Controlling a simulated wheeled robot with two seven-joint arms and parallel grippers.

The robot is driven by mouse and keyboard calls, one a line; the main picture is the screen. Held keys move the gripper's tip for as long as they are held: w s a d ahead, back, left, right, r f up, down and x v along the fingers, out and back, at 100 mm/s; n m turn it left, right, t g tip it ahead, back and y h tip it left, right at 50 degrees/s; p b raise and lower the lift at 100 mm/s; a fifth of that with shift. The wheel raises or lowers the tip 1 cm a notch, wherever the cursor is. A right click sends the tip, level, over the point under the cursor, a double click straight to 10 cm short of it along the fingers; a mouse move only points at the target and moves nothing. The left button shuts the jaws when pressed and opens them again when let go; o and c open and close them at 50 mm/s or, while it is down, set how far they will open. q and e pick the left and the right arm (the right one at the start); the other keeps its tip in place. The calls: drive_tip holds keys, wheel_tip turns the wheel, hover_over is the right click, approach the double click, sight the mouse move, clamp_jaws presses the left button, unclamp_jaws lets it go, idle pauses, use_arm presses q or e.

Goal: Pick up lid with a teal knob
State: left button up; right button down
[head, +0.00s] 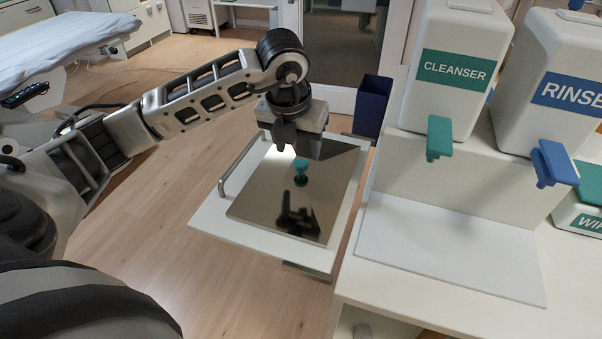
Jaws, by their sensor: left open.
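The lid (252,206) is a flat, shiny, mirror-like panel lying on a white tray-like stand (210,222). Its teal knob (301,167) stands up near the lid's middle and is reflected in the surface. My left gripper (297,152) points down just above and slightly behind the knob, its fingers apart with nothing seen between them. Whether the fingertips reach the knob's height is hard to tell. My right gripper is not in view.
A white counter (440,245) on the right holds a cleanser dispenser (453,70) with a teal lever and a rinse dispenser (555,85) with a blue lever. A metal handle (236,166) edges the stand's left side. A dark blue bin (373,105) stands behind. Wooden floor lies open at left.

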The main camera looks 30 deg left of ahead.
sight(301, 162)
use_arm(q)
drive_tip(key=shift+w+p+x, duration=0.15)
drive_tip(key=shift+p+x, duration=0.15)
drive_tip(key=shift+x, duration=1.2)
drive_tip(key=shift+w+p+x, duration=0.1)
drive_tip(key=shift+p+x, duration=0.2)
drive_tip(key=shift+x, duration=1.2)
drive_tip(key=shift+a+r, duration=0.15)
drive_tip(key=shift+a, duration=0.05)
clamp_jaws()
